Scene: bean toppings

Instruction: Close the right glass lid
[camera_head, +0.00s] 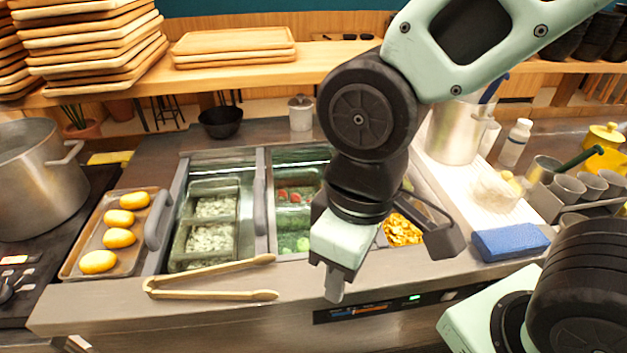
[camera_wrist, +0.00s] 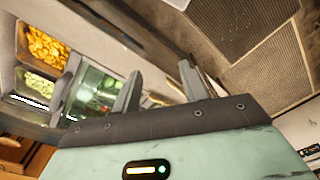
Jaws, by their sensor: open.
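The topping counter (camera_head: 218,277) has sunken bins under glass lids. A grey upright handle (camera_head: 260,208) stands between the left and middle bins; it appears to belong to the right glass lid, whose pane is hard to make out. Another grey handle (camera_head: 158,222) stands at the left edge. The yellow topping (camera_head: 404,231) at the right looks uncovered; it also shows in the wrist view (camera_wrist: 47,48). My gripper (camera_head: 335,285) points down over the counter's front edge, right of the handles and apart from them. In the wrist view its fingers (camera_wrist: 160,88) are spread and empty. My arm hides part of the right bins.
Wooden tongs (camera_head: 212,277) lie on the front ledge. A tray of yellow buns (camera_head: 110,235) and a large pot (camera_head: 38,170) stand left. A blue sponge (camera_head: 510,243) and a metal container (camera_head: 456,130) are right. A wooden shelf (camera_head: 240,77) with trays runs behind.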

